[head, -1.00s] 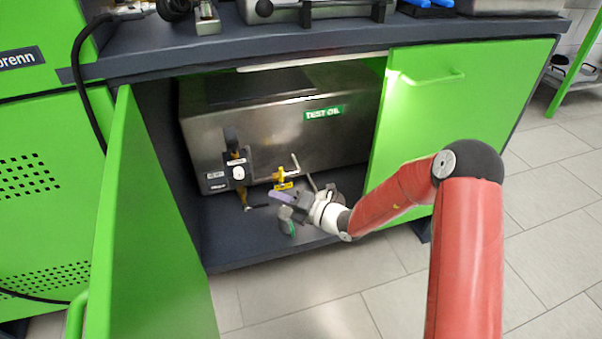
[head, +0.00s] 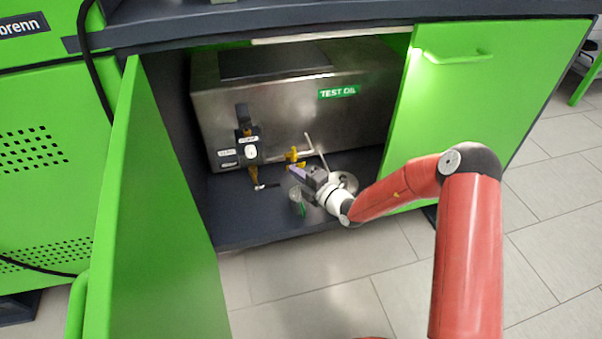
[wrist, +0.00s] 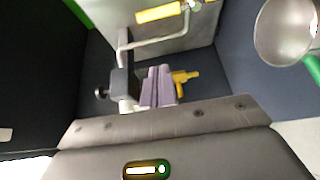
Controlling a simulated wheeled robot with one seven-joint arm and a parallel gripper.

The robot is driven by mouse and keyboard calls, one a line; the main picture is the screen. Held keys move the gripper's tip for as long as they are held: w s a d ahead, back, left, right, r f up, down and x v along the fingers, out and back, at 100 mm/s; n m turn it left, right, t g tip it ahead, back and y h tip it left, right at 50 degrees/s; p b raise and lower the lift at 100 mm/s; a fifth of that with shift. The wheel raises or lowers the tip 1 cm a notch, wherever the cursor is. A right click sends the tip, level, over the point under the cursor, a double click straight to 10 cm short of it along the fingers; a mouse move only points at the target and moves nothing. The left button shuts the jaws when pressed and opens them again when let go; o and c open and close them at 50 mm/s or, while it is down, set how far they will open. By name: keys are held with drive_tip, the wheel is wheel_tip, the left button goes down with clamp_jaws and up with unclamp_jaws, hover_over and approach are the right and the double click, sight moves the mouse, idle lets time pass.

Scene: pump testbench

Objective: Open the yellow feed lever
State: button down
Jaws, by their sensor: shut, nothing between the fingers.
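The yellow feed lever (head: 292,154) sits on the front of the steel tank inside the open cabinet, with a yellow tag just below it. My gripper (head: 296,173) is inside the cabinet, just below the lever and close to it. Its purple fingers (wrist: 158,88) are shut and empty in the wrist view. A yellow handle-shaped piece (wrist: 185,80) shows just right of the fingers there, partly hidden behind them. I cannot tell whether it touches them. A yellow tag (wrist: 158,13) shows at the top of that view.
The steel tank (head: 350,120) is labelled TEST OIL. A valve with a white knob (head: 251,152) stands left of the lever. A thin metal pipe (head: 317,150) rises at its right. A metal bowl (wrist: 285,40) is near my gripper. The open green door (head: 150,210) bounds the left.

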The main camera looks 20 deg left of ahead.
sight(294, 157)
drive_tip(key=shift+w+a+b, duration=0.2)
drive_tip(key=shift+w+a, duration=0.3)
drive_tip(key=shift+w, duration=0.5)
drive_tip(key=shift+w+a+b, duration=0.25)
drive_tip(key=shift+w+a, duration=0.3)
drive_tip(key=shift+w, duration=0.45)
drive_tip(key=shift+w+a+b, duration=0.2)
drive_tip(key=shift+w+a, duration=0.3)
drive_tip(key=shift+w, duration=0.5)
drive_tip(key=shift+w+d+m, duration=0.1)
drive_tip(key=shift+d+m, duration=0.05)
drive_tip(key=shift+m, duration=0.15)
